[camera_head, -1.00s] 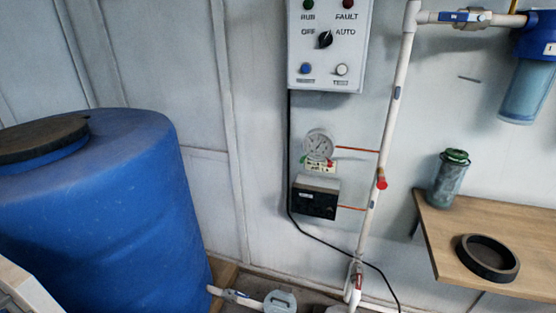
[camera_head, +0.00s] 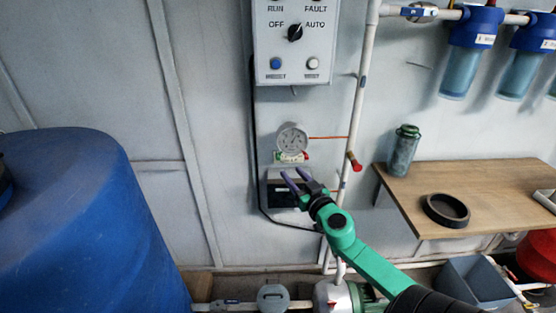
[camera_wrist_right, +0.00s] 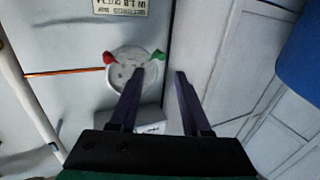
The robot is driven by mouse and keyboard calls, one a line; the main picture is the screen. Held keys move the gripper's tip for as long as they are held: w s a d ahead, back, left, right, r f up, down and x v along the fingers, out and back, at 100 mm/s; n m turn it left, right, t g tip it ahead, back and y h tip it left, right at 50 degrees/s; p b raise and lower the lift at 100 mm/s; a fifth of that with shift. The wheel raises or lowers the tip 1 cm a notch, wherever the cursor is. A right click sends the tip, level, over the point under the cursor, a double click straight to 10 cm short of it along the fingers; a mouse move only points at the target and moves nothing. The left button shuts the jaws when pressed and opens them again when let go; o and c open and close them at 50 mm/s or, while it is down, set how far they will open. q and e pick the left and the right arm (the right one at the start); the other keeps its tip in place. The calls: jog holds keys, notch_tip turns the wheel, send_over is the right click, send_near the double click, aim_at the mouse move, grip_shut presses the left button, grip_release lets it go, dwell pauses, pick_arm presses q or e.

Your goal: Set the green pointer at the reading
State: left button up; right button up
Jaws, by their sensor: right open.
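The round white pressure gauge (camera_head: 292,138) is on the wall below the control box. It also shows upside down in the right wrist view (camera_wrist_right: 122,78). The green pointer (camera_wrist_right: 158,55) sticks out at its rim, with a red pointer (camera_wrist_right: 109,58) on the opposite side. In the head view the pointers are tiny, and the gauge reading is too small to read. My right gripper (camera_head: 294,176) is open and empty, just below the gauge. In the right wrist view its fingers (camera_wrist_right: 160,74) point toward the gauge's green side, with one fingertip overlapping the dial. My left gripper is not in view.
A dark box (camera_head: 280,196) sits below the gauge, partly behind my right gripper. A white vertical pipe (camera_head: 361,112) with a red valve (camera_head: 353,162) stands to the right. A wooden shelf (camera_head: 405,204) holds a green-topped canister (camera_head: 403,150) and a black ring (camera_head: 446,210). A blue tank (camera_head: 85,220) stands left.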

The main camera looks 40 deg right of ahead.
aim_at(279, 159)
jog(key=x, duration=0.8)
jog(key=shift+a+f, duration=0.1)
grip_shut()
dwell(1.0)
